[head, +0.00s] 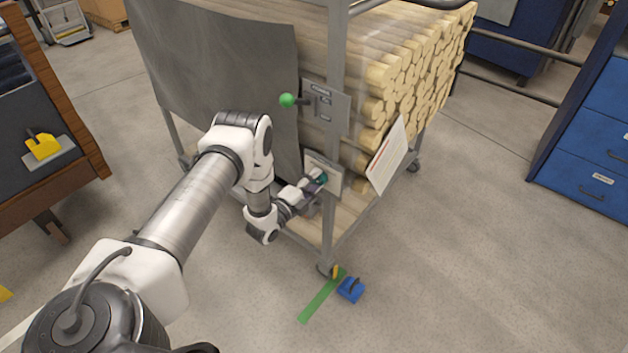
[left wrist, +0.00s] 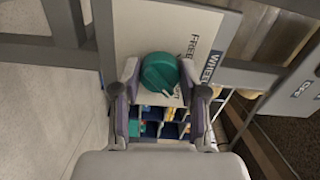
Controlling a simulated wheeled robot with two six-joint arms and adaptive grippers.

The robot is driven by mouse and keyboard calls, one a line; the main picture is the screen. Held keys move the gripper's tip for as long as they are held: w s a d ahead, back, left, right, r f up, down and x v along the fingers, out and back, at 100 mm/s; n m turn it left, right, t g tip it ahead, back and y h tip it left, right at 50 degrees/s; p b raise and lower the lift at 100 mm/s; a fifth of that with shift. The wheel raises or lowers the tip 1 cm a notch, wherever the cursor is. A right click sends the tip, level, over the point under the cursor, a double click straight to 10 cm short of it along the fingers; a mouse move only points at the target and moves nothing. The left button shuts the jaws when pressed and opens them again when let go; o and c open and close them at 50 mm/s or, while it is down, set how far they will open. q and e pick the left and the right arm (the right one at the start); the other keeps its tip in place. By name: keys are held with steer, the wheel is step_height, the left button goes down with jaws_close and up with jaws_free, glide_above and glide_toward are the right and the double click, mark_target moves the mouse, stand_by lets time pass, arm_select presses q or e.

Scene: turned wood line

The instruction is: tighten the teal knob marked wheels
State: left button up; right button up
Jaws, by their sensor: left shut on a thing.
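The teal knob (left wrist: 160,72) sits on a pale plate (left wrist: 145,20) with a dark "WHEELS" label (left wrist: 211,65) and the printed word "FREE". In the head view the knob (head: 321,179) is a small teal spot on the lower plate of the cart's post, partly hidden by my gripper. My left gripper (head: 312,187) is shut on the knob, with one finger on each side of it in the left wrist view (left wrist: 159,88). The knob's pointer direction is hard to tell. My right gripper is out of view.
The cart (head: 332,225) holds stacked round wood billets (head: 420,75). A green-balled lever (head: 288,100) stands out above the knob. A tilted paper card (head: 388,157) hangs to the right. A blue chock (head: 350,290) and green floor strip (head: 320,298) lie by the near caster.

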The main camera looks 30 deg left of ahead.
arm_select(q)
steer(key=o, duration=1.1)
steer(key=shift+o, duration=0.2)
steer(key=s, duration=1.2)
steer(key=shift+a, duration=0.4)
